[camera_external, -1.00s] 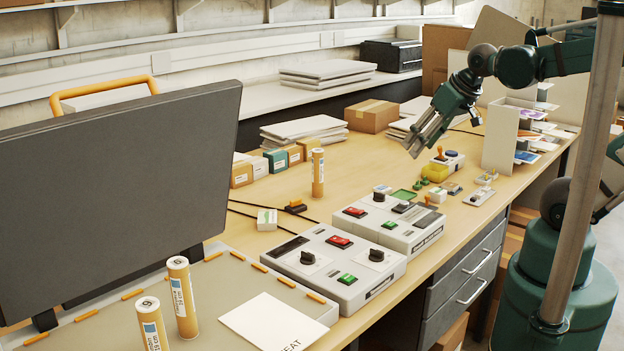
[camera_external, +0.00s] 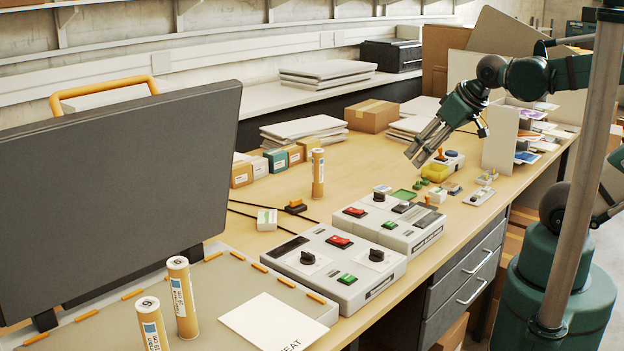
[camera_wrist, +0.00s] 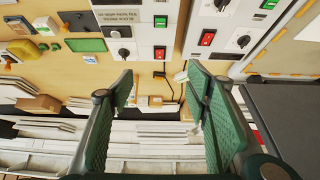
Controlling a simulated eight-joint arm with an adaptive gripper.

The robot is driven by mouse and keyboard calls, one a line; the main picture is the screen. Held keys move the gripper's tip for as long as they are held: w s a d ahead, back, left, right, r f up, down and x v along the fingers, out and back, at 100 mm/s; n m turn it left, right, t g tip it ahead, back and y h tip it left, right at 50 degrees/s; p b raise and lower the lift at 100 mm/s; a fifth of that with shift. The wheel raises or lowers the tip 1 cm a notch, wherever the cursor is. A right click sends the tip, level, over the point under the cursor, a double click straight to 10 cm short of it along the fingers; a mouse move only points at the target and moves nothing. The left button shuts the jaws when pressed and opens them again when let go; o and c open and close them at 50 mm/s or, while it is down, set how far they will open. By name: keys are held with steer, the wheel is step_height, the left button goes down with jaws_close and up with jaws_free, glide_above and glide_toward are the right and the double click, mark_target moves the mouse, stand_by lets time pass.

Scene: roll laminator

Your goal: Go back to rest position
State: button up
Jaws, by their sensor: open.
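My gripper (camera_external: 424,155) hangs in the air over the workbench, tilted down to the left, behind the control boxes in the external view. It also shows in the wrist view (camera_wrist: 160,85), where its two green fingers stand apart with nothing between them. The near control box (camera_external: 335,262) and the control box beyond it (camera_external: 390,222) sit on the wooden bench, each with knobs and red and green switches. In the wrist view the control boxes lie ahead of the fingertips, at the top.
A large dark panel (camera_external: 120,190) stands at the left. Cardboard tubes (camera_external: 318,172) stand upright on the bench. A yellow container (camera_external: 436,172) and small items lie near the gripper. A cardboard box (camera_external: 372,116) and a white divider (camera_external: 500,138) stand farther back. Air around the gripper is clear.

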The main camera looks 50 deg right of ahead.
step_height(320, 180, down, 8)
steer(key=b, duration=0.7)
stand_by(0.9)
